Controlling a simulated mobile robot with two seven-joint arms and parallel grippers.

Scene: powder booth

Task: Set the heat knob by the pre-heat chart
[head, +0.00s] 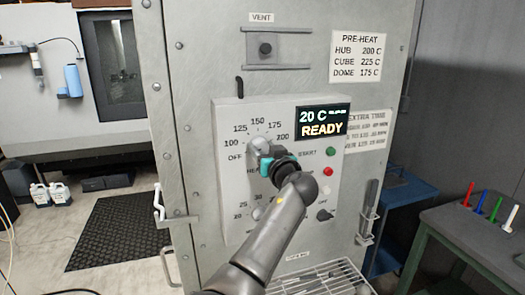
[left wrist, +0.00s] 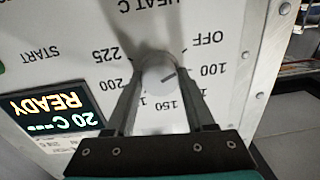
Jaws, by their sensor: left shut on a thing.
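The heat knob (head: 257,145) is a pale round knob on the oven's control panel, ringed by OFF and numbers from 100 upward. My left gripper (head: 264,153) is at it, its arm partly covering the dial's lower side. In the left wrist view the fingers (left wrist: 159,85) are shut on the knob (left wrist: 158,76), one on each side. The knob's dark mark points roughly toward 100. The pre-heat chart (head: 361,57) reads HUB 200 C, CUBE 225 C, DOME 175 C. The display (head: 322,121) reads 20 C and READY. My right gripper is not in view.
A green and a red button (head: 327,171) sit right of the knob, with a lower timer dial (head: 257,213) partly behind my arm. A wire rack (head: 320,280) is below. A green bench (head: 465,235) with coloured pegs stands at right. A black mat (head: 112,230) lies left.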

